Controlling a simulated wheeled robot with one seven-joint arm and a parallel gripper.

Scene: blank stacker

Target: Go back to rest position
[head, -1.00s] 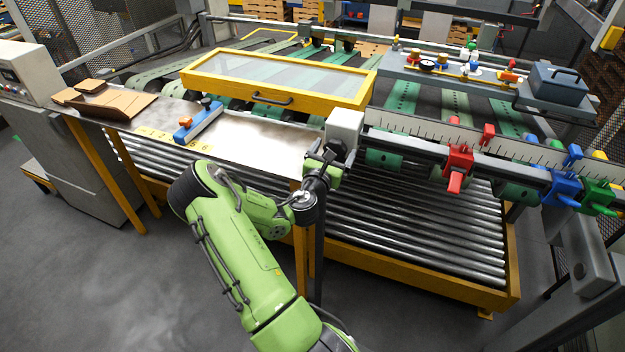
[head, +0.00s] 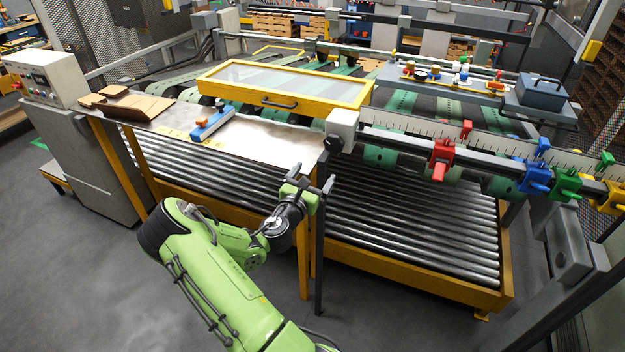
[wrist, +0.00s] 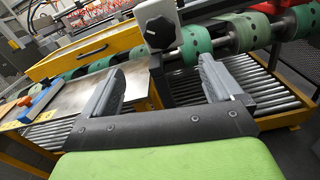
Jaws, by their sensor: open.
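My gripper (head: 312,187) is open and empty at the end of my green arm, in front of the steel table's right end in the head view. In the wrist view my gripper (wrist: 158,92) shows two dark fingers spread wide with nothing between them. The grey block with the black knob (head: 342,130) is beyond the fingers and apart from them. It also shows in the wrist view (wrist: 157,25).
The steel table (head: 265,140) holds a blue tool (head: 212,122) and brown cardboard pieces (head: 135,105). A yellow-framed clear cover (head: 285,83) stands behind. Red (head: 441,158), blue (head: 535,176) and green (head: 565,183) clamps sit on the rail at right. Rollers (head: 410,220) lie below.

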